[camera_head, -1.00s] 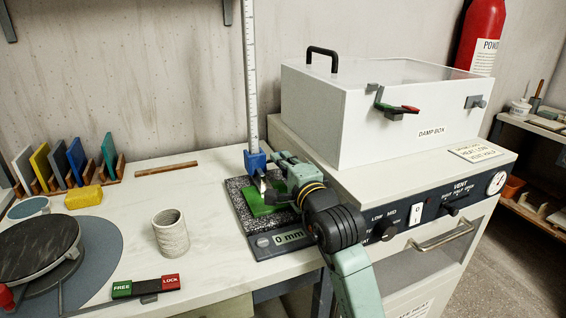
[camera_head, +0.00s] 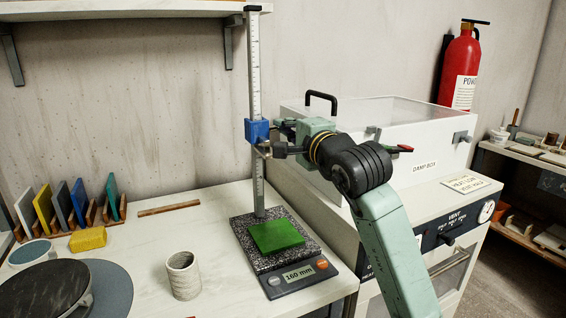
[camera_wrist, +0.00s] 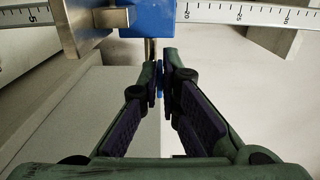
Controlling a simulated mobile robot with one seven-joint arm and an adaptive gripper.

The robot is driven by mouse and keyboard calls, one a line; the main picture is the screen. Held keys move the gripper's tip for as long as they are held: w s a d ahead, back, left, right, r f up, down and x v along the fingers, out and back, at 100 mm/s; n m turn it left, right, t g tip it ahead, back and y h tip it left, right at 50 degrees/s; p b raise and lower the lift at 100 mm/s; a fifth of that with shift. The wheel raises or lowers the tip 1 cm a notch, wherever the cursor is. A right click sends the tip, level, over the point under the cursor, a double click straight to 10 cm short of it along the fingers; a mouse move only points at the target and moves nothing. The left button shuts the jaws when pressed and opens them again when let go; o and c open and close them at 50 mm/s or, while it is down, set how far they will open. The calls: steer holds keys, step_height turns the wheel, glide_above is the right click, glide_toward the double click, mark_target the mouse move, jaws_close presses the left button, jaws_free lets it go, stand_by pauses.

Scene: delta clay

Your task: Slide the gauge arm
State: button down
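The height gauge has an upright scale post (camera_head: 255,75) with a blue slider (camera_head: 257,131) partway up, well above the green slab (camera_head: 276,236) on the speckled base (camera_head: 240,232). The base's display (camera_head: 299,275) reads 160 mm. In the wrist view, the blue slider (camera_wrist: 147,17) and its metal arm (camera_wrist: 112,18) are close ahead. My gripper (camera_wrist: 161,80) is closed around a thin part projecting from the slider, with a little blue showing between the fingertips. In the head view my gripper is beside the slider's right side, partly hidden by my arm.
The white damp box (camera_head: 400,145) stands on a cabinet close behind and right of my arm. A shelf (camera_head: 120,10) hangs above, near the post's top. A ribbed cup (camera_head: 183,276), yellow sponge (camera_head: 88,239) and round wheel (camera_head: 45,290) are left on the bench.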

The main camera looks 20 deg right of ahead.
step_height(320, 180, up, 18)
steer(key=p, duration=0.4)
steer(key=shift+p, duration=0.3)
steer(key=shift+f, duration=0.15)
steer(key=c, duration=1.8)
jaws_free()
steer(key=shift+s, duration=0.1)
steer(key=s, duration=1.1)
steer(key=shift+s+d, duration=0.25)
steer(key=shift+s, duration=0.15)
steer(key=shift+f, duration=0.1)
